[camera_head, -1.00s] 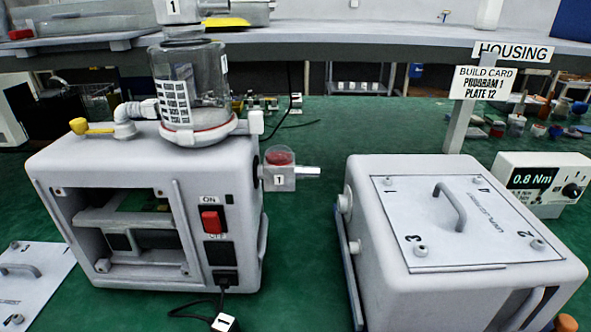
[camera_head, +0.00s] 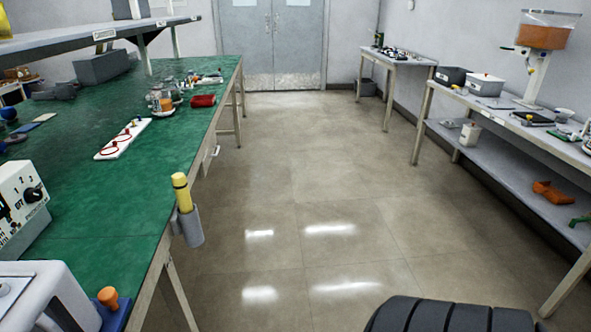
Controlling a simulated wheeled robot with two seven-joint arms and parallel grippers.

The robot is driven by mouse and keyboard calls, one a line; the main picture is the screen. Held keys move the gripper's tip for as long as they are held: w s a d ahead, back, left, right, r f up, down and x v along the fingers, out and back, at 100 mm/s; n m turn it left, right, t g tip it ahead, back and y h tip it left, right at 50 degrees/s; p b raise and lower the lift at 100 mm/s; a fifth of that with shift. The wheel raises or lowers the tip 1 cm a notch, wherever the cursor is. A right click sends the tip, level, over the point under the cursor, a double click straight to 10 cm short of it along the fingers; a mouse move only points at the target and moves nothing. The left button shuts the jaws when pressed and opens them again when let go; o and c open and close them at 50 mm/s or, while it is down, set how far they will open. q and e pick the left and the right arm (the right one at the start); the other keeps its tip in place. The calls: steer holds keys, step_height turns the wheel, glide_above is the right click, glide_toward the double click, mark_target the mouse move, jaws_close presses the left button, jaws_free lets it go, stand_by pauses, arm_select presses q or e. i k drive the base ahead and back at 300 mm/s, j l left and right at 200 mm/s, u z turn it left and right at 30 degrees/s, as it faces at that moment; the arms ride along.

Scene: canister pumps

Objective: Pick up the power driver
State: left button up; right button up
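A yellow cylindrical tool handle (camera_head: 181,190) stands upright in a grey holster (camera_head: 191,226) on the right edge of the green bench. It may be the power driver, but its lower part is hidden in the holster, so I cannot tell. Neither of my grippers is in view.
The white housing (camera_head: 45,297) and the torque controller (camera_head: 22,205) are at lower left. Open floor (camera_head: 300,190) lies between the green bench (camera_head: 110,185) and the right-hand shelf table (camera_head: 480,118). An orange item (camera_head: 553,192) lies on its lower shelf. Grey double doors (camera_head: 270,45) are at the back.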

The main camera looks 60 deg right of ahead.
mark_target(179, 181)
steer(key=z, duration=1.15)
steer(key=l+u, duration=0.2)
steer(key=j, duration=0.1)
